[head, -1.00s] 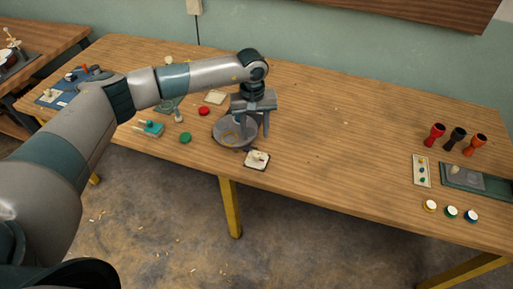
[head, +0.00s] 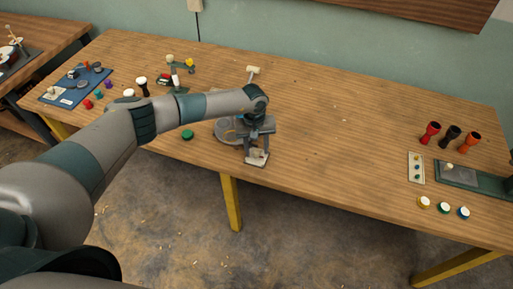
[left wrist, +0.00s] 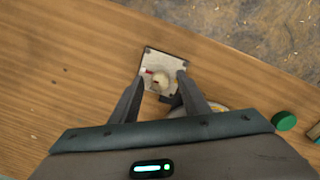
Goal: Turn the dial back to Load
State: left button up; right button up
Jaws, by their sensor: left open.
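The dial is a cream knob (left wrist: 161,80) on a small pale square plate with dark corners (left wrist: 153,58), near the table's front edge. In the head view the plate (head: 257,162) shows just below my left gripper (head: 257,151), which hides part of the knob. My left gripper is open; in the left wrist view its fingers (left wrist: 160,83) lie one on each side of the knob. I cannot tell whether they touch it. A small red mark shows beside the knob; lettering is too small to read. My right gripper is not in view.
A round grey turntable (head: 226,130) is just behind the plate, partly hidden by my gripper. A green disc (head: 187,134) lies to its left. Goblet drum bodies (head: 451,136) and coloured discs (head: 443,208) stand at the right. The middle of the table is clear.

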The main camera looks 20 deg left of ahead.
pick_arm(q)
jog(key=shift+c, duration=0.7)
jog(key=c, duration=0.9)
